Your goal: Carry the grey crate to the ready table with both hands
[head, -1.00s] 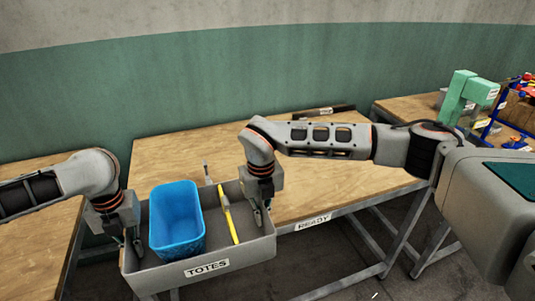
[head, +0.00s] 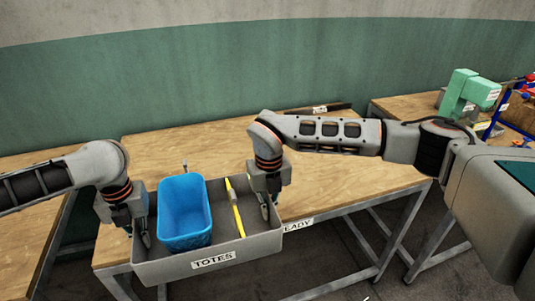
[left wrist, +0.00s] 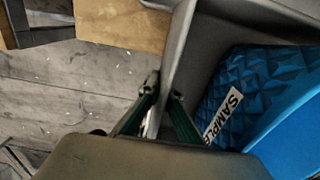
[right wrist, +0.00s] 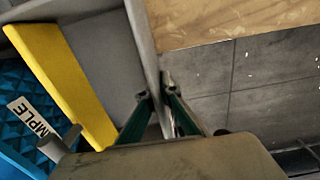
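The grey crate (head: 252,245) with a TOTES label is held level between my two grippers, at the front edge of the ready table (head: 345,180). A blue bin (head: 185,212) and a yellow bar-like item (head: 235,207) are inside it. My left gripper (head: 145,238) is shut on the crate's left wall; its fingers straddle the wall in the left wrist view (left wrist: 163,105). My right gripper (head: 265,210) is shut on the right wall, which also shows between its fingers in the right wrist view (right wrist: 158,100). The crate's underside is hidden.
The ready table's top is mostly clear, with a dark bar (head: 320,108) at its back edge. Another table (head: 28,230) stands at the left. A green press (head: 470,92) stands on a table at the right.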

